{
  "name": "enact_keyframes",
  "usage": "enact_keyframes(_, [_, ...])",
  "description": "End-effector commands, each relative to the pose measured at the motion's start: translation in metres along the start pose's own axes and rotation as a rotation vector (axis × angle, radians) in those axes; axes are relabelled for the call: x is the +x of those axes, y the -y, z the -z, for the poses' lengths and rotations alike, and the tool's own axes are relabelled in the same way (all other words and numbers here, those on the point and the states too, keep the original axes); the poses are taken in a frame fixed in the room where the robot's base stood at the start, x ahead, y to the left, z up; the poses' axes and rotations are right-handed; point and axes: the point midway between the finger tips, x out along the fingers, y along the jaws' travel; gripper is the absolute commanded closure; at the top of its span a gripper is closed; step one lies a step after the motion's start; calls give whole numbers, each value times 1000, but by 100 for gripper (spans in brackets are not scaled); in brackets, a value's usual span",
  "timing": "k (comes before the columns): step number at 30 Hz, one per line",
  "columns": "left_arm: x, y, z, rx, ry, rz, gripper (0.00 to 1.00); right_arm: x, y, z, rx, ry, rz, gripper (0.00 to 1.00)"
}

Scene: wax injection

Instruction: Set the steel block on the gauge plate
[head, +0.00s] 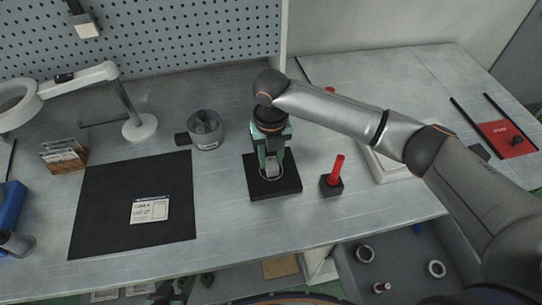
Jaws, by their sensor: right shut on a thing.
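My right gripper (271,162) reaches in from the right and points down over a black square plate (291,183), which I take to be the gauge plate. Its teal-sided fingers are shut on a grey block (272,170), which looks like the steel block. The block is within the pale ring marked on the plate. I cannot tell whether its underside touches the plate. The fingers and wrist hide part of the block and the back of the plate. My left gripper is not clearly in view.
A red-handled black block (333,182) stands close right of the plate. A grey metal pot (206,130) stands to the left, near a black mat (105,205) with a white card. A magnifier lamp (139,127) is farther left. Bare bench lies in front of the plate.

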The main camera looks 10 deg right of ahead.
Motion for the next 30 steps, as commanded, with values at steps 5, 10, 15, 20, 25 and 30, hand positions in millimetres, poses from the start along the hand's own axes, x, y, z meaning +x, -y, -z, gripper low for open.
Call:
enact_keyframes(5, [0,0,1,0,-1,0,50,3,0,0,0,0,-1,59])
enact_keyframes(10, [0,0,1,0,-2,0,50,3,0,0,0,0,0,39])
enact_keyframes(15, [0,0,1,0,-2,0,50,3,0,0,0,0,0,33])
enact_keyframes(20, [0,0,1,0,-3,1,50,1,0,0,0,1,-1,33])
enact_keyframes(25, [0,0,2,0,-3,1,50,-18,0,-1,0,3,-2,33])
enact_keyframes(30, [-1,0,2,0,-3,1,50,-54,0,-1,-1,5,-2,33])
